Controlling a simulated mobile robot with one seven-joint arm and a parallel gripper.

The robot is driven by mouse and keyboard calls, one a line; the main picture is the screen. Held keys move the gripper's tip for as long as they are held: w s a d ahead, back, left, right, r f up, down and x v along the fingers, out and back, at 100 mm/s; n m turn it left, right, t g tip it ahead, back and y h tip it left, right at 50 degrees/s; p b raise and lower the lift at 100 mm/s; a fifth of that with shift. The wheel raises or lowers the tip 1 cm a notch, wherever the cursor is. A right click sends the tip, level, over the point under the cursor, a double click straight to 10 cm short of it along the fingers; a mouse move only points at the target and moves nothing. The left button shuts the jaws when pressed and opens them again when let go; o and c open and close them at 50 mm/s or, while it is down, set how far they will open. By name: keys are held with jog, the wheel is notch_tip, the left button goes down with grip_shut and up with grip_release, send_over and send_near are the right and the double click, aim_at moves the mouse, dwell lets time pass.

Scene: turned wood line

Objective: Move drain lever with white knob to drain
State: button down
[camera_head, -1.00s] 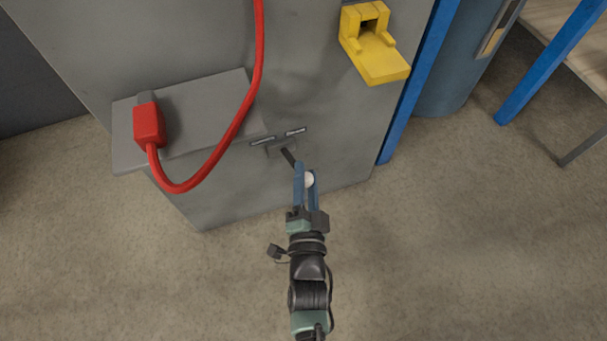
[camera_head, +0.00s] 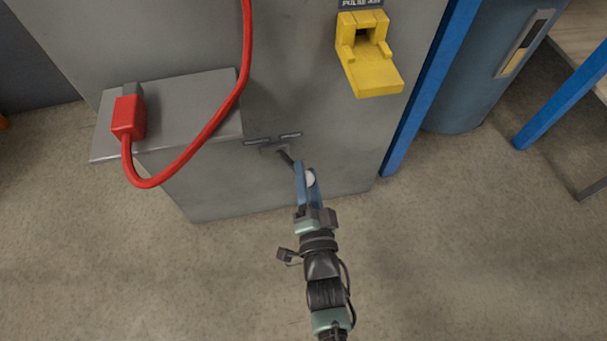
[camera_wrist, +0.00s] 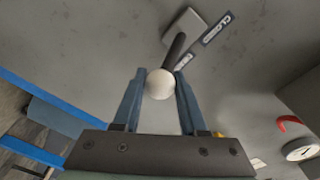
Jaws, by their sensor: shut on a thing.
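The drain lever (camera_head: 286,157) is a short dark rod on the front of a grey cabinet, slanting from its mount plate (camera_wrist: 184,22) down and to the right. Its round white knob (camera_head: 310,178) sits between the fingers of my gripper (camera_head: 306,177), which is shut on it. In the wrist view the white knob (camera_wrist: 159,84) is between the two blue fingertips (camera_wrist: 158,80). A label reading CLOSED (camera_wrist: 217,28) is beside the lever. A second label (camera_wrist: 182,63) is partly hidden by the rod and finger, so I cannot read it fully.
A grey shelf (camera_head: 190,104) juts out at the left with a red plug (camera_head: 128,117) and looping red hose (camera_head: 205,138). A yellow bracket (camera_head: 370,72) sticks out at upper right. A blue post (camera_head: 430,90) stands at the right edge. The floor (camera_head: 450,260) in front is clear.

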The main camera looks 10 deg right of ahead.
jog(key=shift+s+f, duration=0.1)
jog(key=shift+f, duration=0.25)
jog(key=c, duration=0.7)
grip_release()
jog(key=shift+o, duration=1.2)
jog(key=shift+r, duration=0.15)
jog(key=shift+r, duration=0.1)
